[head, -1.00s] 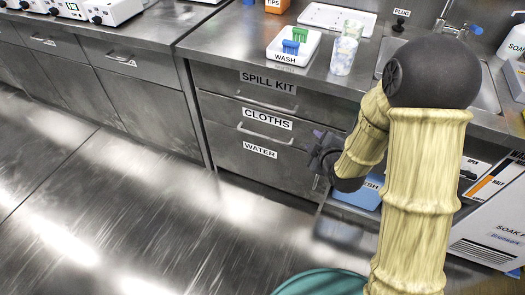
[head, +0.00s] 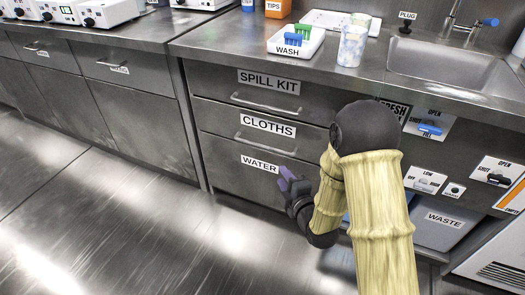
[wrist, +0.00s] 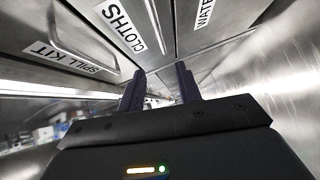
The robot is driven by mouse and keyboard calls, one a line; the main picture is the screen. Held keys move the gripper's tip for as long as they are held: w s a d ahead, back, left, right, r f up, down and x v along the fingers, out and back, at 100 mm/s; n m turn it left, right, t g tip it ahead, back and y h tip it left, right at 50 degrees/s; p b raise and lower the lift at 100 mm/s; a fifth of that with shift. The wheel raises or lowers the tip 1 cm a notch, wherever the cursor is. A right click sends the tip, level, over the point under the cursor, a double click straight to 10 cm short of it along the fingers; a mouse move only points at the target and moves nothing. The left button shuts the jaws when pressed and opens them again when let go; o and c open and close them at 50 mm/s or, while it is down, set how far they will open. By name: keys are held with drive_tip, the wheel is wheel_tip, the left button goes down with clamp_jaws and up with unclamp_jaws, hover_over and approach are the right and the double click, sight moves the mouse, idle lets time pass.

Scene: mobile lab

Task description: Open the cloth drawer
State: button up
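The cloth drawer (head: 220,124) is in the steel cabinet under the counter, in a stack whose fronts all look shut. Its CLOTHS label (head: 267,126) sits between two bar handles, one above (head: 265,106) and one below (head: 265,143). My gripper (head: 285,180) is in front of the lower drawer, just right of and below the WATER label (head: 260,164). In the wrist view its two dark purple fingers (wrist: 159,88) are apart with nothing between them. It appears clear of the handles.
A WASH tray (head: 296,42) with brushes and a patterned cup (head: 353,42) stand on the counter near the sink (head: 450,72). A WASTE bin (head: 445,228) stands at the right beneath switch panels. The steel floor (head: 150,240) at the left is clear.

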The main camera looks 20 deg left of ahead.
drive_tip(key=shift+w, duration=0.1)
drive_tip(key=b+x, duration=0.6)
drive_tip(key=x, duration=1.1)
drive_tip(key=shift+a+f, duration=0.1)
drive_tip(key=shift+c, duration=0.2)
clamp_jaws()
